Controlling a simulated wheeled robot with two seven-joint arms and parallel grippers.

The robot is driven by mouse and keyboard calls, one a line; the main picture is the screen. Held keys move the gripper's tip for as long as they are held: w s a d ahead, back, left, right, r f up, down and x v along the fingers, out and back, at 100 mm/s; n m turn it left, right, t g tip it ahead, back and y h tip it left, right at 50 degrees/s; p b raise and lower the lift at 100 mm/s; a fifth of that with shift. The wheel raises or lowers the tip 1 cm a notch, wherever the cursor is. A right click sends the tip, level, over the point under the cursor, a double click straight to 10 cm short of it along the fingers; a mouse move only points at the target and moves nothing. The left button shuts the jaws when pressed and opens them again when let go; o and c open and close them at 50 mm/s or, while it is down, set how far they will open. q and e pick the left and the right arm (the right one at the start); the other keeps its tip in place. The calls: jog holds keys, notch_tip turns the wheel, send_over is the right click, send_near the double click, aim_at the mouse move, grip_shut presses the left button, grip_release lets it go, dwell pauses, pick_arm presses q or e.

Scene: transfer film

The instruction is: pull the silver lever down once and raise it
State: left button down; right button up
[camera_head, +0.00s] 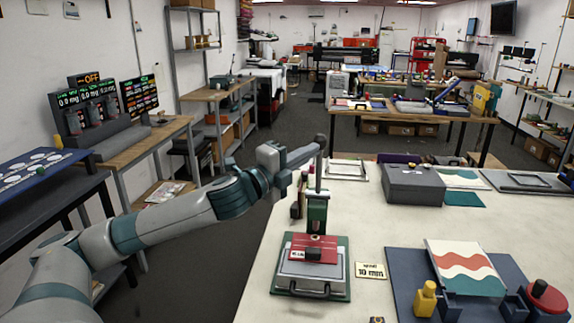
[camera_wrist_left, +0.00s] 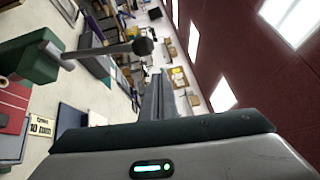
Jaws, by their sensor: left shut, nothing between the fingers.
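The silver lever (camera_head: 318,175) stands upright on a green press (camera_head: 316,218), with a dark round knob (camera_head: 321,139) at its top. The press has a red block over a grey plate with a black front handle. My left gripper (camera_head: 312,154) is shut and empty at the height of the lever's upper part, just left of it. In the left wrist view the lever rod (camera_wrist_left: 95,50) and knob show beside my shut fingers (camera_wrist_left: 160,90), apart from them in that picture. I cannot tell from the head view whether they touch. My right gripper is not in view.
A "10 mm" card (camera_head: 371,270) lies right of the press. Further right are a blue board (camera_head: 405,285) with a wavy-print sheet and a yellow bottle (camera_head: 425,299). A grey box (camera_head: 413,186) stands behind. The white tabletop between is mostly clear.

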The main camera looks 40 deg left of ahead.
pick_arm(q)
jog(key=s+b, duration=0.4)
jog(key=s, duration=0.3)
jog(key=shift+a+r+b, duration=0.2)
jog(key=shift+b, duration=0.15)
jog(key=shift+s+r, duration=0.1)
jog(key=shift+s, duration=0.1)
dwell(0.6)
